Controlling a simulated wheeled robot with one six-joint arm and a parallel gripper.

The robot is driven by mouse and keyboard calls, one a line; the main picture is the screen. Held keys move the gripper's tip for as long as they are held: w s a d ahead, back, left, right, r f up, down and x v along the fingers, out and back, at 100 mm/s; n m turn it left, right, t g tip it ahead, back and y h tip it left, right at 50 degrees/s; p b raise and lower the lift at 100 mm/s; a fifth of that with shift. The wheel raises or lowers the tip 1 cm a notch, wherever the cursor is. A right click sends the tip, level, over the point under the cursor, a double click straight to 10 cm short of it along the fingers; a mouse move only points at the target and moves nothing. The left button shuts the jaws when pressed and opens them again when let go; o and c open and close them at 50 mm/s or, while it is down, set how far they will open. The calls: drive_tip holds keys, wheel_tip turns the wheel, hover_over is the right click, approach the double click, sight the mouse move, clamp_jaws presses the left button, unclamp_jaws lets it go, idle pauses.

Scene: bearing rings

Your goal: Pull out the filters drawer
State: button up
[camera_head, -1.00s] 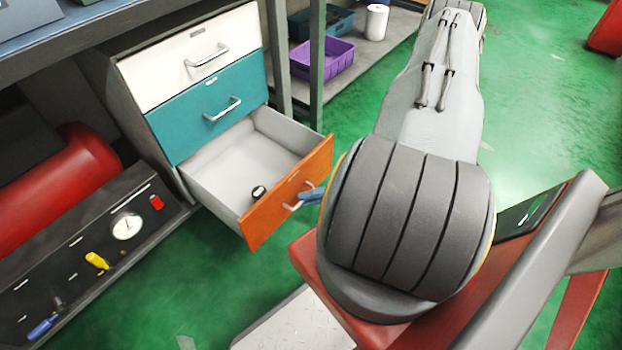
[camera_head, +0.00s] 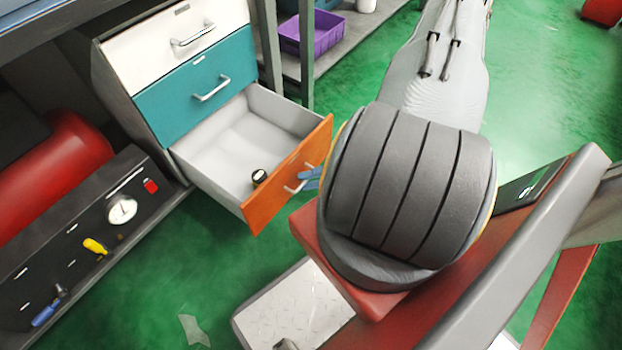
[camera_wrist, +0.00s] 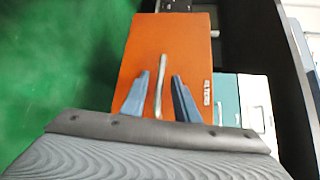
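The filters drawer (camera_head: 283,185) is the orange-fronted bottom drawer of the cabinet and stands well out, its grey inside showing. Its front fills the middle of the wrist view (camera_wrist: 190,50), with a small label at the right. A small dark round object (camera_head: 259,177) lies in the drawer near the front. My gripper (camera_wrist: 159,78) is at the drawer's front with its blue fingers apart, one on each side of the metal handle (camera_wrist: 162,62). Gaps show between handle and fingers. In the head view, a blue finger (camera_head: 312,174) shows beside the handle; my arm hides the rest.
Above are a shut teal drawer (camera_head: 180,100) and a shut white drawer (camera_head: 150,50). A panel with a gauge (camera_head: 122,210) and a red tank (camera_head: 70,160) stand at the left. A purple bin (camera_head: 318,35) is on a shelf behind.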

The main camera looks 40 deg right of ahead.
drive_tip(key=p+v, duration=0.1)
drive_tip(key=v, duration=0.6)
drive_tip(key=shift+s+d, duration=0.2)
drive_tip(key=shift+d, duration=0.15)
